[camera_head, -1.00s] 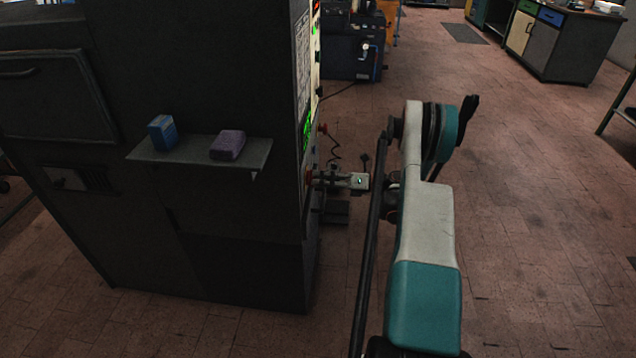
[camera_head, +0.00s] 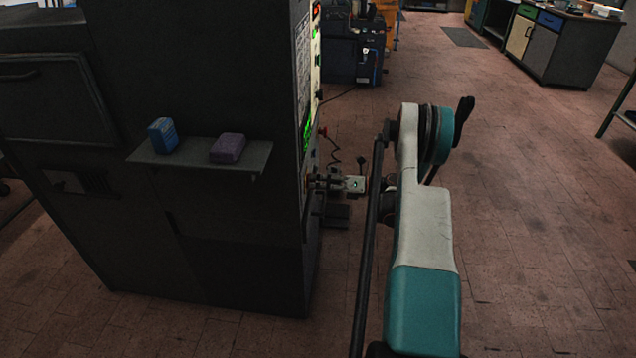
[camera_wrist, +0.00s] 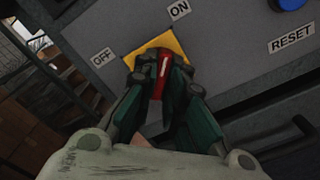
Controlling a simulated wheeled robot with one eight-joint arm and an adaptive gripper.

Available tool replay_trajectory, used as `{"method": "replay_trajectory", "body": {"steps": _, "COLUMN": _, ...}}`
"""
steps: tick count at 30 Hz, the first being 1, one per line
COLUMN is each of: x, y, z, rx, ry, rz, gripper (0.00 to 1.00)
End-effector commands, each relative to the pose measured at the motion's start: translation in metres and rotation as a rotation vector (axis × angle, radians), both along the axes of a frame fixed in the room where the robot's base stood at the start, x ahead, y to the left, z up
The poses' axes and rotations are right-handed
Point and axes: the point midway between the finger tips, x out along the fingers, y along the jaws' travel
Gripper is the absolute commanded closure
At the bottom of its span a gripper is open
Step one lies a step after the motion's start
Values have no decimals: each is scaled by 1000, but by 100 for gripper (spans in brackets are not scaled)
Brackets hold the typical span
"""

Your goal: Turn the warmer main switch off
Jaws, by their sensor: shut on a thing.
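The main switch shows in the wrist view as a red handle (camera_wrist: 164,70) with a white mark, on a yellow plate (camera_wrist: 157,45). An OFF label (camera_wrist: 102,57) is at its left and an ON label (camera_wrist: 179,8) above it. The handle lies roughly upright in the picture, its upper end nearer the ON side. My gripper (camera_wrist: 163,80) is shut on the handle, one dark finger on each side. In the head view my gripper (camera_head: 322,182) reaches the right face of the dark machine (camera_head: 230,260); the switch is mostly hidden there.
A RESET label (camera_wrist: 291,39) and a blue button (camera_wrist: 290,3) are to the right on the grey panel. In the head view a shelf (camera_head: 190,176) on the machine holds a blue box (camera_head: 163,135) and a purple block (camera_head: 228,148).

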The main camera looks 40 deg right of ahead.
Motion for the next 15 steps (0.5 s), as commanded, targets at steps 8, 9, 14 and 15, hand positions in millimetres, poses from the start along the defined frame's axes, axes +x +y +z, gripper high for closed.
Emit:
{"method": "replay_trajectory", "body": {"steps": 8, "x": 0, "y": 0, "z": 0, "rx": -102, "ry": -86, "rz": -1, "gripper": 100}}
{"method": "replay_trajectory", "body": {"steps": 9, "x": 0, "y": 0, "z": 0, "rx": -125, "ry": -106, "rz": -1, "gripper": 100}}
{"method": "replay_trajectory", "body": {"steps": 14, "x": 0, "y": 0, "z": 0, "rx": -232, "ry": -198, "rz": -1, "gripper": 100}}
{"method": "replay_trajectory", "body": {"steps": 15, "x": 0, "y": 0, "z": -1, "rx": -262, "ry": -223, "rz": -1, "gripper": 100}}
